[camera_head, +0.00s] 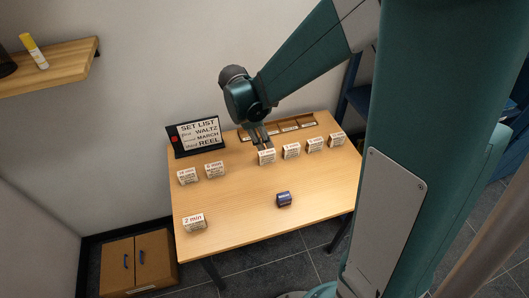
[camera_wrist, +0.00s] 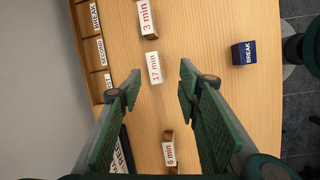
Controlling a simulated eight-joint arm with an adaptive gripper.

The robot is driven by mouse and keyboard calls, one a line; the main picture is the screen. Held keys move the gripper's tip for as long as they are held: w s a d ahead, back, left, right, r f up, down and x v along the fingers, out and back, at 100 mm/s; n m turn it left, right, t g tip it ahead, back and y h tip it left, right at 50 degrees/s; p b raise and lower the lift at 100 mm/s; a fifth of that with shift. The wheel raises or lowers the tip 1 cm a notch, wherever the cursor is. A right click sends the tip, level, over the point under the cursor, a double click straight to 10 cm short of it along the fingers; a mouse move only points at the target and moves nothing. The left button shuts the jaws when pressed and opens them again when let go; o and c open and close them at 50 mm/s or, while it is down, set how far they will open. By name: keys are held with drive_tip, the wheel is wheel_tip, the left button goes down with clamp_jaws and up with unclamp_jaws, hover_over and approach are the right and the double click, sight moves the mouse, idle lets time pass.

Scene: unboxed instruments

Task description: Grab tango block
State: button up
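Several small white-faced blocks stand on the table; I cannot read the word tango on any of them. A block marked 17 min (camera_wrist: 154,68) shows between my fingertips in the wrist view and at the middle of the table in the head view (camera_head: 267,157). A 3 min block (camera_wrist: 147,18) is above it in the wrist view, and a 6 min block (camera_wrist: 169,153) is below. My gripper (camera_head: 259,141) is open and empty, over the table by the 17 min block. Its two green fingers (camera_wrist: 160,77) are wide apart, and I see no contact with the block.
A blue BREAK block (camera_wrist: 243,53) lies nearer the front (camera_head: 284,200). A 2 min block (camera_head: 194,222) stands front left. A SET LIST sign (camera_head: 199,136) reads WALTZ, MARCH, REEL. A labelled wooden rack (camera_head: 246,134) lines the back edge. The front right table is clear.

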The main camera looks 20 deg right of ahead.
sight(266, 152)
drive_tip(key=shift+w+a+f+n+g+h, duration=0.15)
drive_tip(key=shift+w+f+n, duration=0.3)
drive_tip(key=shift+f, duration=0.65)
drive_tip(key=shift+w+a+f+n+g+h, duration=0.15)
drive_tip(key=shift+w+f+n, duration=0.25)
drive_tip(key=shift+f, duration=0.7)
drive_tip(key=shift+w+a+f+n+g+h, duration=0.15)
drive_tip(key=shift+w+f+n, duration=0.3)
drive_tip(key=shift+f, duration=0.65)
drive_tip(key=shift+d, duration=0.15)
drive_tip(key=shift+b+x, duration=0.3)
drive_tip(key=shift+x, duration=0.95)
drive_tip(key=shift+b+x, duration=0.6)
drive_tip(key=shift+x, duration=2)
drive_tip(key=shift+w, duration=0.1)
drive_tip(key=c, duration=1)
